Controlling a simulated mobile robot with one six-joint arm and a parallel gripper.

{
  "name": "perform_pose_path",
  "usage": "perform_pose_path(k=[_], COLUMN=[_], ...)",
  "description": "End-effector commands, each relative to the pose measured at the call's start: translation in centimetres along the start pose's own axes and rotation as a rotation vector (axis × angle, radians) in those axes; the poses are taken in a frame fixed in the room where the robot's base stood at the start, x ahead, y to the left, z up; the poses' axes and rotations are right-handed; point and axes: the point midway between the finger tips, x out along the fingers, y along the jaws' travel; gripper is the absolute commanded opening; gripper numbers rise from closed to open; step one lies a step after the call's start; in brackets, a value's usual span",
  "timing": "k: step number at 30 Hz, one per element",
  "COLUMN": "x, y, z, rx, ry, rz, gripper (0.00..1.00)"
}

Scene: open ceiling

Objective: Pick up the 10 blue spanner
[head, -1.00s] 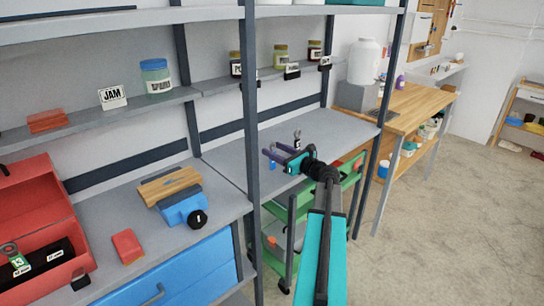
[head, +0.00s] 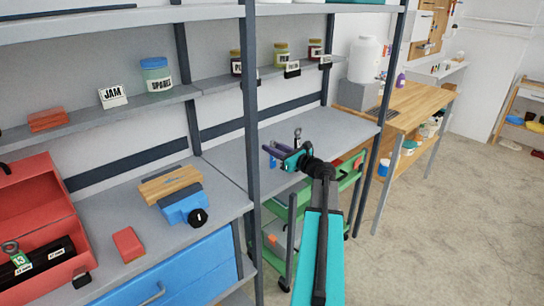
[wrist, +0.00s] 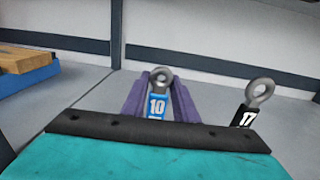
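The blue spanner (wrist: 157,104), marked 10, stands upright with its grey ring end on top. In the wrist view it shows between the two purple fingers of my gripper (wrist: 159,88), which are open, with a small gap at its sides. In the head view my gripper (head: 270,151) is over the grey worktop, and a bit of the blue spanner (head: 272,163) shows just below the fingers. Its lower end is hidden by my gripper body in the wrist view. A black spanner (wrist: 249,108), marked 17, stands to the right, apart from the fingers.
A dark shelf post (head: 251,130) rises left of my arm. A blue vise (head: 183,207) with a wooden block is on the left worktop, near a red toolbox (head: 40,215). A green cart (head: 290,215) is below. The worktop behind the spanners is clear.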

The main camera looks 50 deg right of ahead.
Motion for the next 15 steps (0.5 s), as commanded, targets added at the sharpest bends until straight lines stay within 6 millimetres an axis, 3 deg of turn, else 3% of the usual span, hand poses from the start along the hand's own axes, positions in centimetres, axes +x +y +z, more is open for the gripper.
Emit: perform_pose_path(k=[15], x=[-0.04], y=[-0.04], z=[0.7], rx=[-0.001], ry=[-0.001], rz=[-0.001], gripper=[0.02])
